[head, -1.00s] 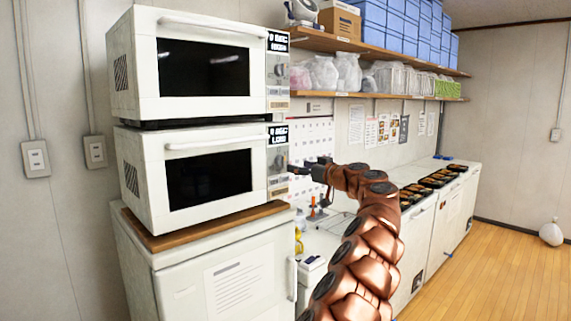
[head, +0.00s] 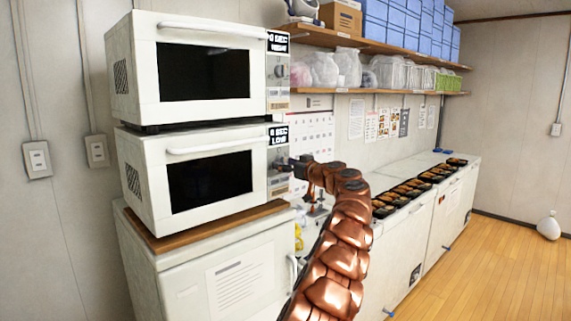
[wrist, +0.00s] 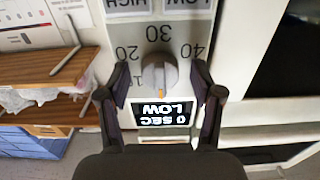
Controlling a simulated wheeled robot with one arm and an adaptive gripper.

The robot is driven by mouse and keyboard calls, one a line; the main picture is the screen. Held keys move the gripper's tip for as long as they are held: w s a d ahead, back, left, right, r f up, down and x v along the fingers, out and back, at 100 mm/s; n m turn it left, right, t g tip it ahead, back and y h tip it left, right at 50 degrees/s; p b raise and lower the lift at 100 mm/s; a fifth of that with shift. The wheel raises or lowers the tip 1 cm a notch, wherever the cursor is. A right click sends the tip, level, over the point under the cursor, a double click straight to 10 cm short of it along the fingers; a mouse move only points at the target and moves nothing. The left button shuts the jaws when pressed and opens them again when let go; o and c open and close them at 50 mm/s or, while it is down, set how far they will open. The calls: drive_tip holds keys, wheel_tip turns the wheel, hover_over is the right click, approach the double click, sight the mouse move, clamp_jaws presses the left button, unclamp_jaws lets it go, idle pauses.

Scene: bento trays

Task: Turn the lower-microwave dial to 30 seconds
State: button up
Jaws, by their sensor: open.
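The lower microwave (head: 155,155) is white with a dark door window and a control panel on its right side. In the wrist view, which shows the panel upside down, its grey round dial (wrist: 158,74) sits between my fingers. The dial's orange mark points at the display (wrist: 162,112), which reads 0 SEC LOW. The number 30 (wrist: 158,33) is printed on the opposite side of the dial. My gripper (wrist: 160,72) is open with one finger on each side of the dial; I cannot tell whether they touch it. It also shows at the panel in the head view (head: 288,163).
The upper microwave (head: 120,70) is stacked on top. Both stand on a wooden board (head: 160,243) over a white cabinet (head: 170,280). Shelves (head: 400,52) with boxes and bags hang at the right, above a counter with several food trays (head: 400,193).

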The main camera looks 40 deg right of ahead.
drive_tip(key=c, duration=1.1)
